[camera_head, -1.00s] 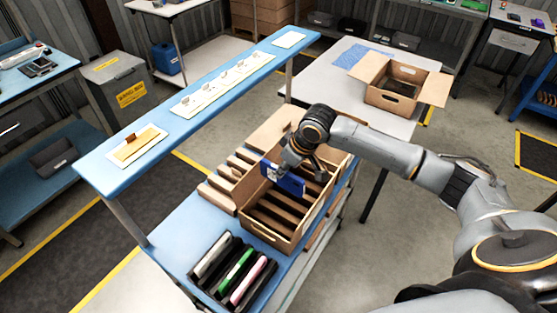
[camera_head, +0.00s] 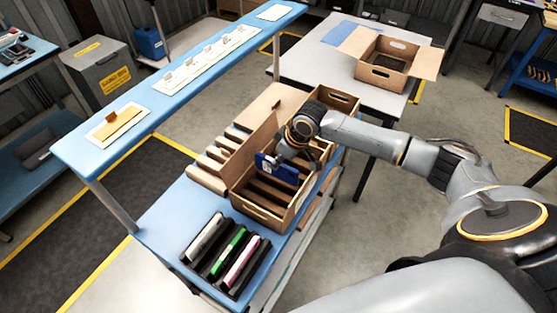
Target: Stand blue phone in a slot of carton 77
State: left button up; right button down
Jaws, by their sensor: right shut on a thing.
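The blue phone (camera_head: 285,172) is in my right gripper (camera_head: 282,157), which is shut on it. The phone is over the slotted carton (camera_head: 262,213) on the blue bench, above or just inside its slots; I cannot tell how deep its lower edge is. The carton has brown dividers across it and stands tilted. Its number is not readable, so I cannot tell if it is carton 77. My right arm comes in from the right and hides part of the carton's far side. My left gripper is not in view.
A black rack (camera_head: 225,252) with white, green and pink phones stands in front of the carton. Cardboard pieces (camera_head: 212,168) lie to its left. A blue shelf (camera_head: 180,97) with cards runs above the bench. Another open carton (camera_head: 388,62) stands on the white table (camera_head: 320,75).

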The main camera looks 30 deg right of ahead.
aim_at(278, 178)
jog(key=shift+f+b, duration=2.2)
jog(key=shift+f, duration=0.05)
jog(key=shift+f+b, duration=0.6)
jog(key=shift+f, duration=1.25)
jog(key=shift+s+f, duration=0.3)
jog(key=shift+s, duration=0.15)
jog(key=c, duration=1.3)
grip_release()
jog(key=shift+a, duration=0.15)
jog(key=v, duration=0.8)
jog(key=w+v, duration=0.1)
jog(key=v, duration=0.4)
jog(key=shift+r, duration=0.1)
